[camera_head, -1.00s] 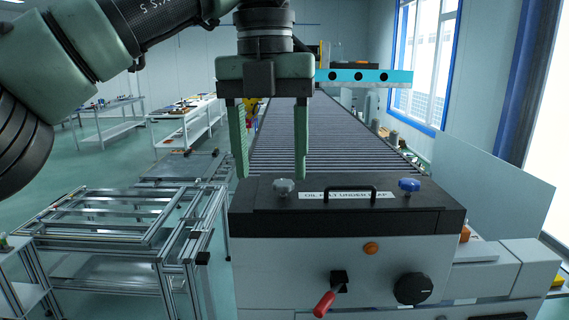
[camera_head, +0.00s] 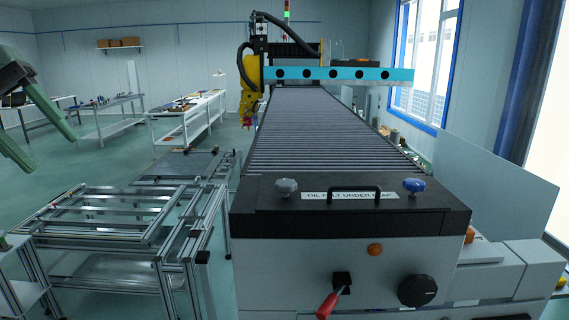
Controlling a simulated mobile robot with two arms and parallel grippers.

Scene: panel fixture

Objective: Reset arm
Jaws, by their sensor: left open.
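My left gripper (camera_head: 42,128) is at the far left edge of the head view, partly cut off by the frame. Its two green fingers point down and to the right, spread apart with nothing between them. It hangs well clear of the panel fixture (camera_head: 340,262), a grey box with a black top. The fixture carries a grey knob (camera_head: 286,187), a blue knob (camera_head: 413,185), a black handle (camera_head: 354,190), a red lever (camera_head: 329,304) and a black dial (camera_head: 416,290). My right gripper is not in view.
A roller conveyor (camera_head: 305,125) runs back from the fixture, under a light-blue beam (camera_head: 340,75). A yellow robot arm (camera_head: 250,75) stands beside it. A metal frame rack (camera_head: 110,215) is at the left. White tables (camera_head: 195,122) stand further back, with open floor between.

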